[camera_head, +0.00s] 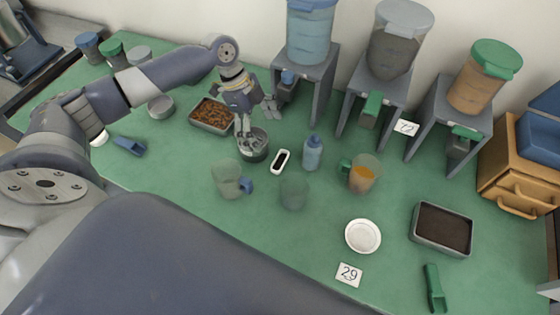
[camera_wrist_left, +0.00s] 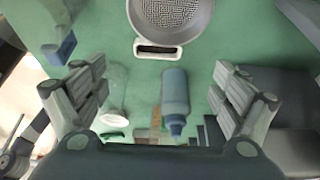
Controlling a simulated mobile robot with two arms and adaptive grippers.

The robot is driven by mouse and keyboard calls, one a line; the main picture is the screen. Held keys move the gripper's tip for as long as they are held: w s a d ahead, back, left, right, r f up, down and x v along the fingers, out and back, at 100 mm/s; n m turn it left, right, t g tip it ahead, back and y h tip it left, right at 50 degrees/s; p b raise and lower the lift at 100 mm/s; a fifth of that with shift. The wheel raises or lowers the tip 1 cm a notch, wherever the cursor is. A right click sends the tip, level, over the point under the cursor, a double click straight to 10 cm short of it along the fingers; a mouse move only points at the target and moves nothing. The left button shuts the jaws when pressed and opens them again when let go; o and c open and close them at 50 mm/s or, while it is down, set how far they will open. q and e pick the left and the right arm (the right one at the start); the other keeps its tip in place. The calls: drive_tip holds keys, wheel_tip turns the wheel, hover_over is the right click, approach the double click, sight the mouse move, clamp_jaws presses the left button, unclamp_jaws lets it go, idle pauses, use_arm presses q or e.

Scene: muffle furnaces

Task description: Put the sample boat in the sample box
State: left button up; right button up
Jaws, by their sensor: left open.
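The small white oval boat with dark contents (camera_head: 280,161) lies on the green table, just right of a round grey sieve-like bowl. It also shows in the left wrist view, as a white-rimmed dark slot (camera_wrist_left: 158,49) close to the bowl's rim. My left gripper (camera_head: 257,122) is open and empty above and behind the bowl, up and left of the boat. In the left wrist view its fingers (camera_wrist_left: 158,95) are spread wide. I cannot tell which container is the sample box; a grey tray with brown pellets (camera_head: 194,118) and one with dark contents (camera_head: 413,232) are candidates. My right gripper is not in view.
The round bowl (camera_head: 254,153) stands under the gripper. A blue bottle (camera_head: 312,154), clear cups (camera_head: 293,191) and a jug with orange contents (camera_head: 362,178) stand nearby. Dispensers on grey stands (camera_head: 318,85) line the back. A wooden drawer box (camera_head: 515,170) stands at the right.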

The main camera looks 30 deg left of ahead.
use_arm(q)
drive_tip(key=p, duration=0.1)
approach(282, 164)
drive_tip(key=shift+w+d+f, duration=0.15)
drive_tip(key=shift+w+f, duration=0.05)
drive_tip(key=shift+f, duration=0.55)
drive_tip(key=shift+d+f+p, duration=0.25)
drive_tip(key=shift+p, duration=0.05)
drive_tip(key=p+x, duration=0.1)
drive_tip(key=x, duration=0.2)
drive_tip(key=shift+s+d+f, duration=0.15)
drive_tip(key=shift+d+f, duration=0.15)
drive_tip(key=shift+f, duration=0.4)
drive_tip(key=c, duration=1.2)
